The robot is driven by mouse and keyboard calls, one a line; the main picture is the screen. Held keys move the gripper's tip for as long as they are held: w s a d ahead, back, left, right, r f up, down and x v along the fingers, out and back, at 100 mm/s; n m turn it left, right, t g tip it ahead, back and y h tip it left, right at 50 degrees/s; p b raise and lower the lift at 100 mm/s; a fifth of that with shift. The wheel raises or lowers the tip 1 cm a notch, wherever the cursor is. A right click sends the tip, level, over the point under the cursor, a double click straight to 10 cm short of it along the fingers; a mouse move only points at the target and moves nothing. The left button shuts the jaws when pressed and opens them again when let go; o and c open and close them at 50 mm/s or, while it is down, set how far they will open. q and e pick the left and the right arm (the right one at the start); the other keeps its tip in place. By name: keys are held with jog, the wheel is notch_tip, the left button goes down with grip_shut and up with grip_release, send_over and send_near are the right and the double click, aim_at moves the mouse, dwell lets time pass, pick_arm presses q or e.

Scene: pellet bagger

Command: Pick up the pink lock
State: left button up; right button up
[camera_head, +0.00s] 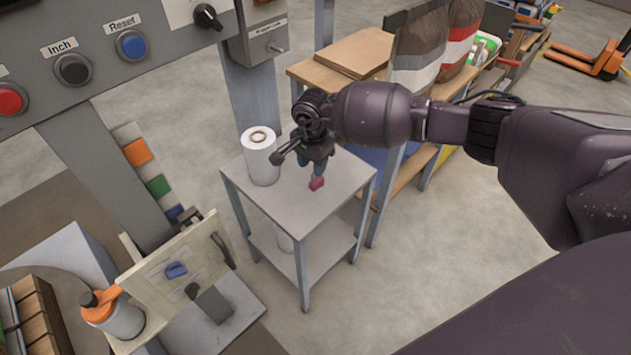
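The pink lock (317,183) is a small pink block on the top of a small grey two-level table (290,212). My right gripper (318,170) points down just above and behind the lock, close to it. Its fingertips are small and dark here, so I cannot tell whether they touch the lock or how far apart they are. My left gripper is not in view.
A white roll (260,157) stands on the table, left of my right gripper. A wooden bench (312,73) with cardboard and filled bags (418,50) is behind. A control panel (110,45) hangs at upper left. A spray bottle (115,318) stands at lower left.

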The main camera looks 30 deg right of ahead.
notch_tip(320, 180, down, 5)
jog(key=shift+s+r+b, duration=0.1)
jog(key=shift+r+b, duration=0.1)
jog(key=shift+b, duration=0.3)
jog(key=shift+f, duration=0.35)
jog(key=shift+d+r, duration=0.1)
grip_shut()
